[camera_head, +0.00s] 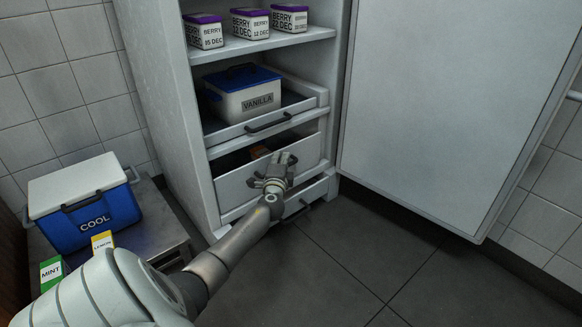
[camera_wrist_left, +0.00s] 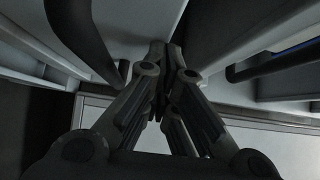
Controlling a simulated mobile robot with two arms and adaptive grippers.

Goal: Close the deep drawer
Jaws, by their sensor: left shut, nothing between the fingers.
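The deep drawer (camera_head: 238,188) is a tall light-grey front in the open white cabinet, below the tray that holds the vanilla tub. It stands partly out, and its dark inside with something orange shows behind the front. My left gripper (camera_head: 279,163) is at the front's upper middle, with its fingers shut and empty. It covers the middle of the front, so I cannot tell whether it touches. In the left wrist view the closed fingertips (camera_wrist_left: 162,55) point at a pale surface, with dark handles on both sides. My right gripper is not in view.
The vanilla tub (camera_head: 247,98) sits on a pulled-out tray (camera_head: 220,136) above. A lower drawer (camera_head: 318,189) is below. The open cabinet door (camera_head: 440,110) stands at the right. A blue cool box (camera_head: 100,222) is on a side table at the left. The floor (camera_head: 370,250) in front is clear.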

